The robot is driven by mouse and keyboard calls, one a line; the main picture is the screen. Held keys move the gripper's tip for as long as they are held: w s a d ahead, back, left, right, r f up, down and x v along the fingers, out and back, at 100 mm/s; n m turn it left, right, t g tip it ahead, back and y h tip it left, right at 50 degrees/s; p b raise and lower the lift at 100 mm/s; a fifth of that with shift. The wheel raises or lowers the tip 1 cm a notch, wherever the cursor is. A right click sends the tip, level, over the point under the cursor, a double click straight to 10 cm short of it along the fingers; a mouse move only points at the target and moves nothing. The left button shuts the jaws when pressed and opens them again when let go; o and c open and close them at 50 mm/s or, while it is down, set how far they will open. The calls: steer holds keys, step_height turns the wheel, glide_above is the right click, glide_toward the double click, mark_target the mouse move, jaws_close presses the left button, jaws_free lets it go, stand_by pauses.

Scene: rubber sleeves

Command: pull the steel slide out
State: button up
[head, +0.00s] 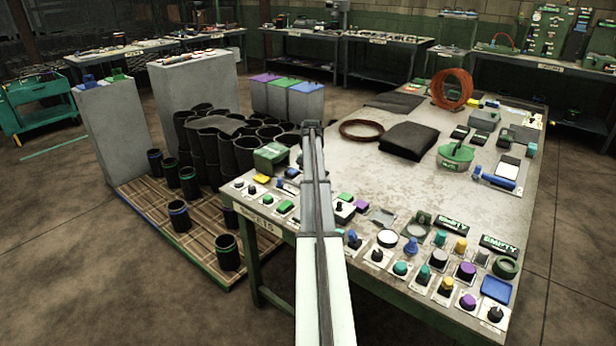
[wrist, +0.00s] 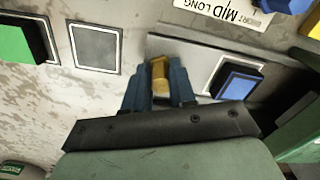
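In the wrist view a flat grey metal piece (wrist: 205,58), which looks like the steel slide, lies on a pale, worn surface. A small brass knob (wrist: 159,72) stands at its left part. My gripper's two blue fingers (wrist: 159,88) are on either side of the knob, with no clear gap, and appear shut on it. A blue block (wrist: 238,82) in a pale frame is just right of the fingers. In the head view my arm reaches forward along the bench's left side and its dark end (head: 312,128) is far off; the slide cannot be made out there.
A "MID LONG" label (wrist: 222,12) is above. The bench (head: 335,160) carries a black folded sheet (head: 408,138) and many small parts. Black sleeves (head: 215,150) crowd the pallet at left.

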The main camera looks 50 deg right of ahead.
steer(key=o, duration=0.4)
steer(key=shift+s, duration=0.15)
step_height(320, 180, up, 14)
steer(key=shift+f, duration=0.1)
stand_by(0.4)
stand_by(0.5)
